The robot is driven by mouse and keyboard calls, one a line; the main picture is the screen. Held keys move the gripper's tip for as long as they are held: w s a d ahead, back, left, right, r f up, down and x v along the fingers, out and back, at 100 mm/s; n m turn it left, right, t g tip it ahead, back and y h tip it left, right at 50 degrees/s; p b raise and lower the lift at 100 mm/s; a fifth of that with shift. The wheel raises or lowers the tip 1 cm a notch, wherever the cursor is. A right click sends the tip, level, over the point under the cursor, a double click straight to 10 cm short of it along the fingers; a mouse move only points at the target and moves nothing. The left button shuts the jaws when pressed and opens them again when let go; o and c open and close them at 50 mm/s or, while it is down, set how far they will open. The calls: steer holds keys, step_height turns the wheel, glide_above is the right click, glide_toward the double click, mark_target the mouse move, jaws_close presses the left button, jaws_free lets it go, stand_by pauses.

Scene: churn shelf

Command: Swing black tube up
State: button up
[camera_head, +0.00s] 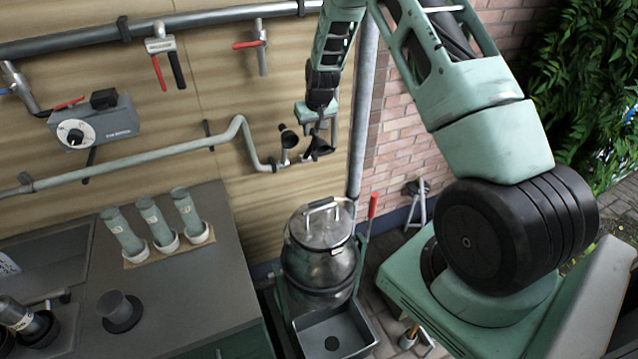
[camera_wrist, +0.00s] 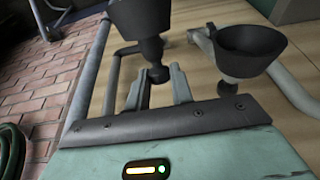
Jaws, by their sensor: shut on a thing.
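A flared black tube (camera_head: 318,148) hangs at the right end of the grey wall pipe, just below my gripper (camera_head: 318,126). In the wrist view the black tube (camera_wrist: 140,18) is at the top, its narrow neck ending in a small round knob. My gripper (camera_wrist: 159,88) has its two fingers around this knob and is shut on it. The tube's mouth points away from my gripper, and its rim is cut off by the picture edge. The exact contact at the knob is partly hidden by the fingers.
A second black cup (camera_head: 288,138) sits on the pipe close to the left and shows open-mouthed in the wrist view (camera_wrist: 250,45). A metal churn (camera_head: 320,250) stands below. A vertical grey pipe (camera_head: 361,120) runs just right of my gripper. A bench (camera_head: 190,280) is lower left.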

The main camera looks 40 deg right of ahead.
steer(key=shift+w+r, duration=0.1)
steer(key=shift+w, duration=0.2)
steer(key=shift+d, duration=0.1)
steer(key=shift+w+d+r, duration=0.15)
steer(key=shift+w, duration=0.35)
steer(key=shift+w+d+r, duration=0.1)
steer(key=shift+w+r, duration=0.05)
steer(key=shift+w, duration=0.3)
steer(key=o, duration=0.8)
steer(key=shift+r, duration=0.1)
steer(key=shift+p+v, duration=1.6)
steer(key=shift+v, duration=1.85)
